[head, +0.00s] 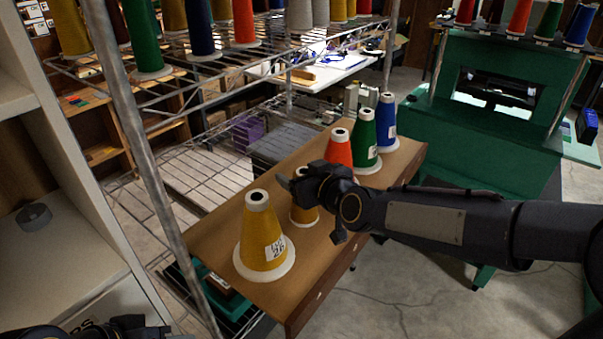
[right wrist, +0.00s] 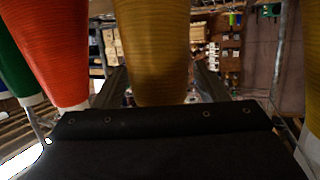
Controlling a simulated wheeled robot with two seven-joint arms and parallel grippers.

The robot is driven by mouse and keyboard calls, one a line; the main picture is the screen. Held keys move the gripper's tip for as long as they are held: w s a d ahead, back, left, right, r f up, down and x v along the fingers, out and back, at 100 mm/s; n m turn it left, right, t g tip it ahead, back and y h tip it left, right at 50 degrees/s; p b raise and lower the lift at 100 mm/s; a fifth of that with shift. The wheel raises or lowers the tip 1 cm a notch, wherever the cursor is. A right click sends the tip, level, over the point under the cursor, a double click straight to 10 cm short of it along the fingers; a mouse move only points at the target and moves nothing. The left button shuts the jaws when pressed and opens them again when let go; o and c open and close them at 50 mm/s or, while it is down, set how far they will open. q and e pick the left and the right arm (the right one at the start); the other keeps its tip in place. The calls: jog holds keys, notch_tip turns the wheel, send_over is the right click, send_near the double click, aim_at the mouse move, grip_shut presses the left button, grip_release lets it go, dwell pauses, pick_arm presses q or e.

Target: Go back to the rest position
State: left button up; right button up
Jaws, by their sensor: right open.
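My right gripper (head: 312,205) reaches in from the right over a wooden shelf board (head: 222,238). It is open, at a small yellow thread cone (head: 305,215) that it partly hides. In the right wrist view a yellow cone (right wrist: 152,50) stands in the middle, between the two open fingers (right wrist: 160,85); I cannot tell whether either finger touches it. At the lower left of the head view a dark part of my left arm, probably the left gripper (head: 140,326), shows at the edge; its jaws cannot be made out.
A large yellow cone (head: 262,240) stands nearer on the board. Orange (head: 339,150), green (head: 364,142) and blue (head: 386,122) cones stand farther back. A metal rack post (head: 150,150) rises at left, beside a white shelf unit (head: 60,250). A green machine (head: 480,140) stands at right.

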jog(key=s+d+m+g+h, duration=0.2)
jog(key=s+d, duration=1)
jog(key=s+d+f+m+g+h, duration=0.1)
jog(key=s+d+f+m+g, duration=0.1)
jog(key=s, duration=0.7)
jog(key=s+d+f+m+g+h, duration=0.1)
jog(key=s+d+f+m+g, duration=0.1)
jog(key=s+d+f+m, duration=0.2)
jog(key=s+d+f, duration=0.3)
jog(key=s, duration=0.3)
jog(key=shift+f+g, duration=0.35)
jog(key=shift+g, duration=0.05)
jog(key=shift+d, duration=0.1)
jog(key=shift+c, duration=0.4)
